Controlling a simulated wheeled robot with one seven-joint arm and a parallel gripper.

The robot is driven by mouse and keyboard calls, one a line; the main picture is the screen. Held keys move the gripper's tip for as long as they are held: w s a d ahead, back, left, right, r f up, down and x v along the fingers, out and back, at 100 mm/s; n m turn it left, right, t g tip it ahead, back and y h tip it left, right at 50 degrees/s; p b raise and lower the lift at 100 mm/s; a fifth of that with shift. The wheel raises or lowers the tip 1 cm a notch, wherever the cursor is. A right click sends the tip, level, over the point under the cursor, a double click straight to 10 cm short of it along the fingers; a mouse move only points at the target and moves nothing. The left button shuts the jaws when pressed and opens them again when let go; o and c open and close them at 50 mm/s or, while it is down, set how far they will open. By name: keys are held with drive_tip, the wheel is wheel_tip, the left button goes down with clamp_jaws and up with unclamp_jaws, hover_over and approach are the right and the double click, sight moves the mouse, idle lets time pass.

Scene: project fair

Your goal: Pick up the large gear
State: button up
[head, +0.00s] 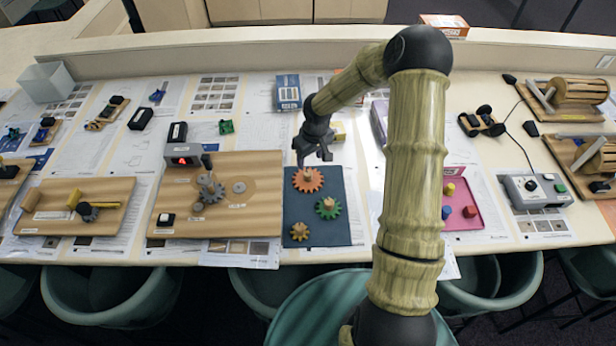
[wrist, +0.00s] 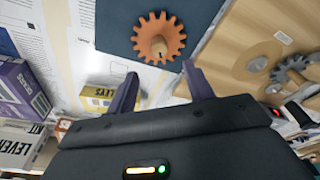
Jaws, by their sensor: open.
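The large gear is an orange toothed disc with a wooden peg at its centre (head: 307,181). It lies on a dark blue mat (head: 345,218), near the mat's far end. A smaller green gear (head: 327,208) and a small tan gear (head: 299,232) lie on the same mat. My gripper (head: 312,158) is above the far edge of the mat, just beyond the orange gear. In the wrist view my gripper (wrist: 157,82) shows two spread fingers with nothing between them. The orange gear (wrist: 145,32) is ahead of the fingertips, apart from them.
A wooden board with metal gears and a display box (head: 245,210) stands left of the mat. A pink tray (head: 470,215) with coloured pieces is to the right. Blue (head: 288,90) and yellow (wrist: 96,100) boxes stand behind. My arm hides part of the table right of the mat.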

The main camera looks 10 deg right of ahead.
sight(308, 173)
drive_tip(key=shift+w+a+f+p, duration=0.1)
drive_tip(key=shift+w+f+p, duration=0.15)
drive_tip(key=shift+f, duration=0.9)
drive_tip(key=shift+w+a+f+p, duration=0.1)
drive_tip(key=shift+f+p, duration=0.15)
drive_tip(key=shift+f, duration=0.9)
drive_tip(key=shift+f, duration=0.1)
drive_tip(key=shift+f+p, duration=0.55)
drive_tip(key=shift+p, duration=0.1)
drive_tip(key=shift+w+f+p, duration=0.2)
drive_tip(key=shift+f+p, duration=0.2)
drive_tip(key=shift+f, duration=0.55)
drive_tip(key=shift+w+f+p, duration=0.15)
drive_tip(key=shift+f+p, duration=0.2)
drive_tip(key=shift+f, duration=0.6)
drive_tip(key=c, duration=1.1)
